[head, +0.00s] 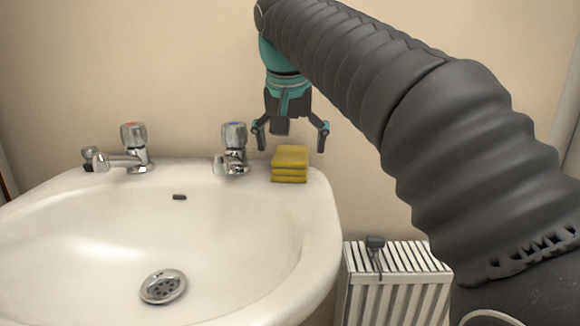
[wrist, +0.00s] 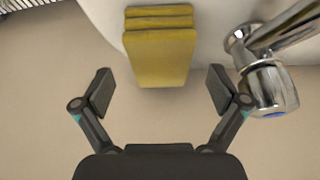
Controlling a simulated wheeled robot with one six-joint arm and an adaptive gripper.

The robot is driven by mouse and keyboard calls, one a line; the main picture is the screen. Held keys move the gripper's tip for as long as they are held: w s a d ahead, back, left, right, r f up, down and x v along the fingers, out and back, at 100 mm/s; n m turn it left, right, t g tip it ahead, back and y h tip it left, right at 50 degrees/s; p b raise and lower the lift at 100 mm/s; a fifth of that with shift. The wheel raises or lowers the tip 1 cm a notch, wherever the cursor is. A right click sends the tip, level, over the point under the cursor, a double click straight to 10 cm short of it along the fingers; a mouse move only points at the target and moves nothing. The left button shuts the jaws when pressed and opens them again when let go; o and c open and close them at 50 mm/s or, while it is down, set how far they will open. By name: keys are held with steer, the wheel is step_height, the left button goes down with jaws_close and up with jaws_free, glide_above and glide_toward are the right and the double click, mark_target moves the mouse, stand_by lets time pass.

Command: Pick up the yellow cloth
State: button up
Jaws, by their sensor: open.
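The yellow cloth (head: 289,164) is folded into a thick stack of layers. It lies on the back right corner of the white sink (head: 326,212), right of a tap. My gripper (head: 291,145) hangs above it, pointing down, open and empty. In the wrist view the cloth (wrist: 160,48) lies ahead of the open fingers (wrist: 160,86), roughly centred between them. The fingers look apart from the cloth, with nothing between them. No part of the cloth seems held.
A tap with a blue mark (head: 232,150) stands just left of the cloth; it also shows close to the right finger in the wrist view (wrist: 268,88). Another tap (head: 130,150) is further left. A white radiator (head: 398,280) stands right of the sink. The wall is close behind.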

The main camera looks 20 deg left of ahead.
mark_target(291, 153)
steer(key=shift+b+x, duration=0.35)
steer(key=shift+x, duration=1.25)
steer(key=shift+a, duration=0.1)
steer(key=shift+f, duration=0.2)
steer(key=c, duration=1.2)
